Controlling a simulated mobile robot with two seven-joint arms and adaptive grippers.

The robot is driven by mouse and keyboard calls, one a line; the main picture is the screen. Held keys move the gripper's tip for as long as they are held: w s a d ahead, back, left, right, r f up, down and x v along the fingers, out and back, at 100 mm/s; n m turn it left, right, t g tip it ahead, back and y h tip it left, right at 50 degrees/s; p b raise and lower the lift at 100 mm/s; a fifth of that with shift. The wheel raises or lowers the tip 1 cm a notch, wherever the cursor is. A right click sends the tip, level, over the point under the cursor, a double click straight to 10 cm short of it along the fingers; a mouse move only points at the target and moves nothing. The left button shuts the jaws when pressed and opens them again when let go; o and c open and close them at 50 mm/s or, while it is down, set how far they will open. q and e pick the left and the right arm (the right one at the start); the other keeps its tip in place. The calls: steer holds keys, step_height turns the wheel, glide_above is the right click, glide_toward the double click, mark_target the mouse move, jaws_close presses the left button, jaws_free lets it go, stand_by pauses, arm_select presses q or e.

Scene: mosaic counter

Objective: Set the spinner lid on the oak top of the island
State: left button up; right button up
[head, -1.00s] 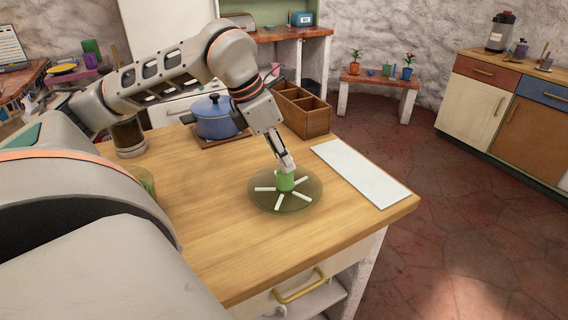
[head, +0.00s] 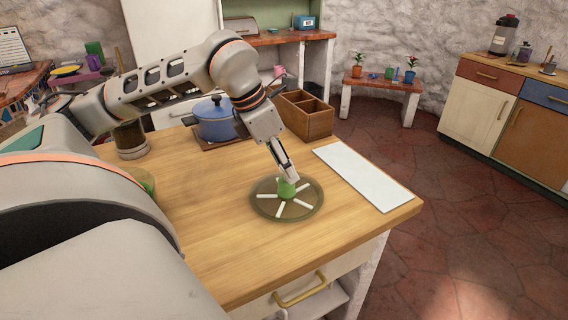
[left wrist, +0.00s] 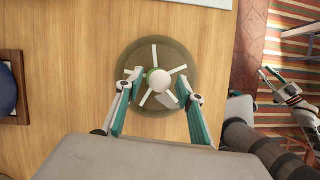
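The spinner lid (head: 264,207) is a translucent olive disc with white spokes and a green knob (head: 287,189). It lies flat on the oak top (head: 200,235) of the island, near the front right part. In the left wrist view the lid (left wrist: 132,97) has a white ball at the centre of its knob. My left gripper (left wrist: 160,78) is open, its two fingers on either side of the knob with small gaps. In the head view it (head: 291,179) points down at the knob. My right gripper (left wrist: 268,74) shows small at the right of the left wrist view, away from the lid.
A white board (head: 362,176) lies right of the lid, along the island's edge. A wooden divided box (head: 306,120) and a blue pot (head: 215,122) stand behind. A dark jar (head: 130,140) stands at the back left.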

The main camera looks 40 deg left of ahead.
arm_select(q)
steer(key=shift+a+r, duration=0.1)
steer(key=shift+r, duration=0.45)
steer(key=p+v, duration=0.2)
steer(key=v, duration=0.9)
steer(key=shift+s+p, duration=0.3)
steer(key=shift+p, duration=0.05)
